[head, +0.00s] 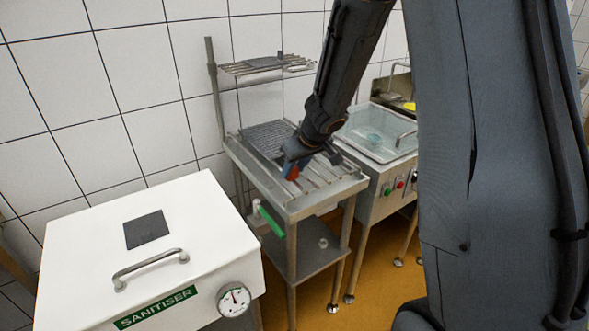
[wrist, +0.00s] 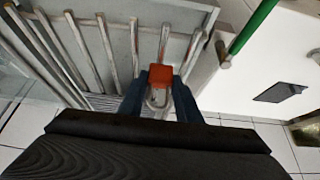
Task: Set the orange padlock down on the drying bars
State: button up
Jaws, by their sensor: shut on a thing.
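The orange padlock (wrist: 160,76) is between the two fingers of my gripper (wrist: 160,88) in the wrist view, with its grey shackle toward the wrist. My gripper is shut on its body. In the head view the padlock (head: 291,172) is a small red-orange patch at the tip of my gripper (head: 294,166). The drying bars (head: 322,175) are metal rods across the top of a steel stand, and they also show in the wrist view (wrist: 104,45). The padlock is over the bars near their front left side. I cannot tell whether it touches them.
A white sanitiser box (head: 190,240) with a handle and gauge stands at the left. A ribbed grey mat (head: 268,137) lies behind the bars. A lidded glass-topped basin (head: 378,130) stands right. An upper rack (head: 265,65) hangs above.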

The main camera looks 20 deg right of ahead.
jog(key=shift+f, duration=0.2)
jog(key=o, duration=1.1)
